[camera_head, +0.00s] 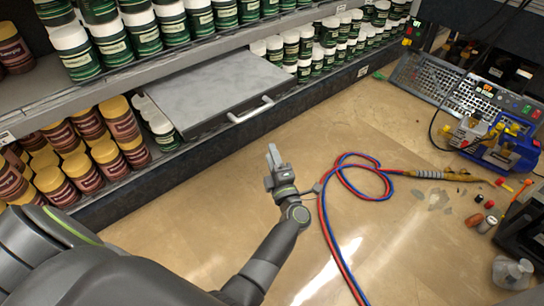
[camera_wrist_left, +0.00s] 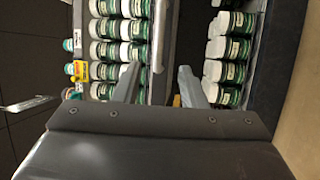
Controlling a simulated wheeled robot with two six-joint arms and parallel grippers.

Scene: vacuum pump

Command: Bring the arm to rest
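My left arm reaches in from the lower left of the head view. Its gripper (camera_head: 274,160) is held out over the tan floor, in front of the shelves. In the left wrist view the two fingers of the left gripper (camera_wrist_left: 158,78) stand apart with nothing between them, so it is open and empty. Behind the fingers, shelf rows of white-lidded green jars (camera_wrist_left: 226,50) show. My right gripper is in neither view.
A grey drawer-like panel (camera_head: 218,88) with a handle juts from the shelves. Brown jars (camera_head: 84,172) stand at left. A red and blue hose (camera_head: 328,226) lies on the floor. A blue pump-like device (camera_head: 502,152) and small loose parts are at right.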

